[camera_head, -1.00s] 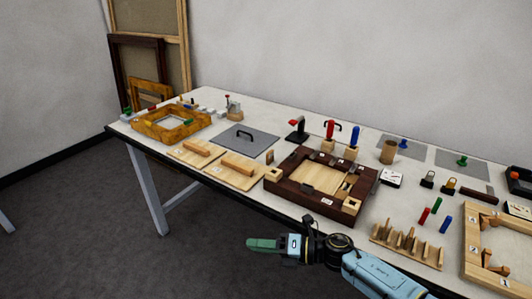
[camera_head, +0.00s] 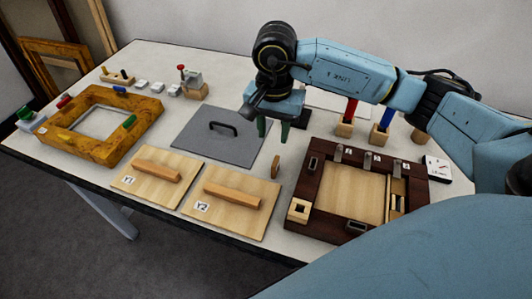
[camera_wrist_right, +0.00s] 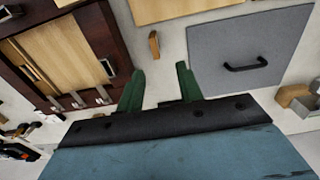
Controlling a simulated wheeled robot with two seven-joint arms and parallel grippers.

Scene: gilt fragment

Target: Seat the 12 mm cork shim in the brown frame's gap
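A small tan piece, which looks like the cork shim (camera_head: 276,166), stands on the table left of the dark brown frame (camera_head: 328,227). The frame holds a pale wood panel (camera_head: 353,192), with a narrow slot at its right side. My right gripper (camera_head: 273,129) is open and empty, fingers down, behind the tan piece. In the right wrist view, the open green fingers (camera_wrist_right: 161,88) straddle nothing; the tan piece (camera_wrist_right: 154,44) lies ahead of them, between the brown frame (camera_wrist_right: 105,38) and a grey mat. My left gripper is out of view.
The grey mat (camera_head: 190,145) with a black handle lies left of the gripper. Boards Y1 (camera_head: 130,188) and Y2 (camera_head: 250,223) lie in front. A golden-brown frame (camera_head: 92,150) sits at the far left. Red and blue-handled tools (camera_head: 347,118) stand behind the brown frame. My arm covers the right.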

